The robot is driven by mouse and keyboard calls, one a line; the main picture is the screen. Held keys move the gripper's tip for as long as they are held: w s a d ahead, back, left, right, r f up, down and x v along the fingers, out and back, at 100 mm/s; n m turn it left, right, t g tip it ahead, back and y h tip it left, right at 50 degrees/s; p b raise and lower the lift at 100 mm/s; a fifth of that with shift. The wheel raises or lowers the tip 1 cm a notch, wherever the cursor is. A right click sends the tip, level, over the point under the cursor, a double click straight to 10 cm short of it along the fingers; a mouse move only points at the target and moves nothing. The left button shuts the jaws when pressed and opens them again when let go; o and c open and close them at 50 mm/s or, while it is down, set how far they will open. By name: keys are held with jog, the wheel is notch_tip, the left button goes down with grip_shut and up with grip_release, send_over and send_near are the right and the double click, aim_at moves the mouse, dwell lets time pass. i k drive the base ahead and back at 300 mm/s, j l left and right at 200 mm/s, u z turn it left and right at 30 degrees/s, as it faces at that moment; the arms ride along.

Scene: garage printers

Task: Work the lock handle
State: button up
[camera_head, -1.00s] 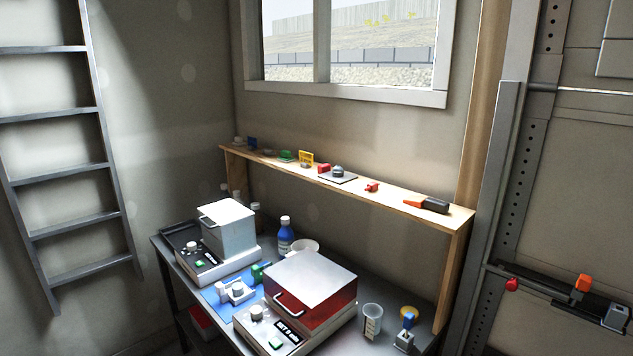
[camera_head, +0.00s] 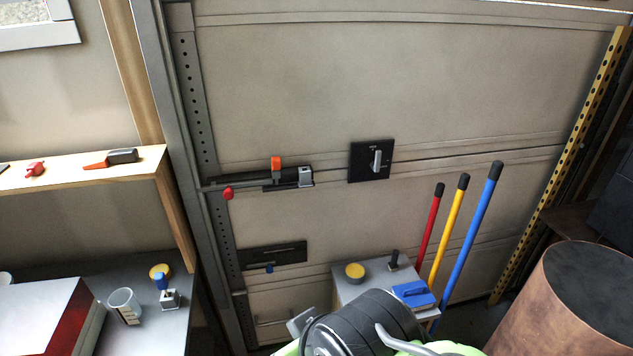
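Small marks on the plate are too small to read. To its left, a slide bolt (camera_head: 290,180) with an orange grip (camera_head: 276,164) and a red knob (camera_head: 228,193) is fixed on the door. My gripper's fingertips do not show, and nothing touches the handle.
A black ribbed cylinder with green and grey parts (camera_head: 365,325) fills the bottom middle. A grey box (camera_head: 345,291), red, yellow and blue poles (camera_head: 475,230) and a copper drum (camera_head: 565,300) stand low and to the right. A wooden shelf (camera_head: 90,176) and workbench are left.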

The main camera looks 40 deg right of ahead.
aim_at(375, 165)
jog(key=k+z, duration=0.1)
jog(key=z, duration=0.35)
jog(key=l+z, duration=0.1)
jog(key=z, duration=0.3)
jog(key=k+l+z, duration=0.1)
jog(key=z, duration=0.35)
